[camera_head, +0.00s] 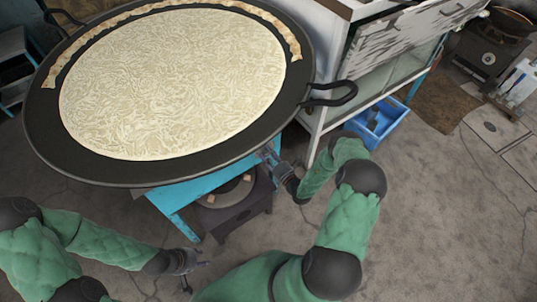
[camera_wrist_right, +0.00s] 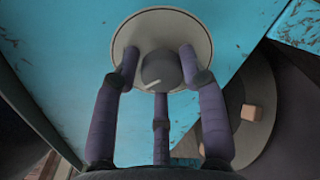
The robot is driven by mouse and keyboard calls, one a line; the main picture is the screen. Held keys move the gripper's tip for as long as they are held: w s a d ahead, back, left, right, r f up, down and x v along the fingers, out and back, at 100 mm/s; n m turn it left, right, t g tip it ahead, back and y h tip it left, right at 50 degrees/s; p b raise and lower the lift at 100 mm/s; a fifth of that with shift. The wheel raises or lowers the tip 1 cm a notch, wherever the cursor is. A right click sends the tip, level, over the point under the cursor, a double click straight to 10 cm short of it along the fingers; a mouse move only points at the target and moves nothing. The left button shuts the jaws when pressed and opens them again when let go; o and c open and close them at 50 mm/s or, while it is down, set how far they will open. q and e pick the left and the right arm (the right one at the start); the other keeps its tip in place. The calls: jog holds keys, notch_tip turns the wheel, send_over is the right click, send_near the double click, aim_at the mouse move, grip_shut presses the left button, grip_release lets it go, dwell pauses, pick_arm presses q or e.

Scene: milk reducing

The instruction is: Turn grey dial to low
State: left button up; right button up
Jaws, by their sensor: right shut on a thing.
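The grey dial (camera_wrist_right: 161,70) is a round knob on a pale round plate (camera_wrist_right: 140,28), fixed to a turquoise panel. A white mark on the knob points toward the lower left in the right wrist view. The fingers of my right gripper (camera_wrist_right: 158,62) are around the knob, one on each side and one below, shut on it. In the head view my right gripper (camera_head: 270,157) is at the turquoise stand (camera_head: 190,192) under the pan's rim, and the dial is hidden there. My left gripper (camera_head: 188,270) is empty above the floor, its fingers spread apart.
A large black pan (camera_head: 84,160) with pale milk (camera_head: 175,85) sits above the stand. Its handle (camera_head: 332,95) juts out near my right arm. A dark burner (camera_head: 232,208) is below.

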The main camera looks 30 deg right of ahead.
jog(key=shift+w+d+r+m, duration=0.25)
jog(key=shift+d+m, duration=0.2)
jog(key=shift+m, duration=0.15)
jog(key=o, duration=1.1)
jog(key=shift+s+a+f, duration=0.1)
jog(key=shift+f, duration=0.05)
jog(key=shift+s+a, duration=0.1)
jog(key=shift+s, duration=0.25)
jog(key=s+d, duration=0.1)
jog(key=s, duration=1)
jog(key=shift+s, duration=0.2)
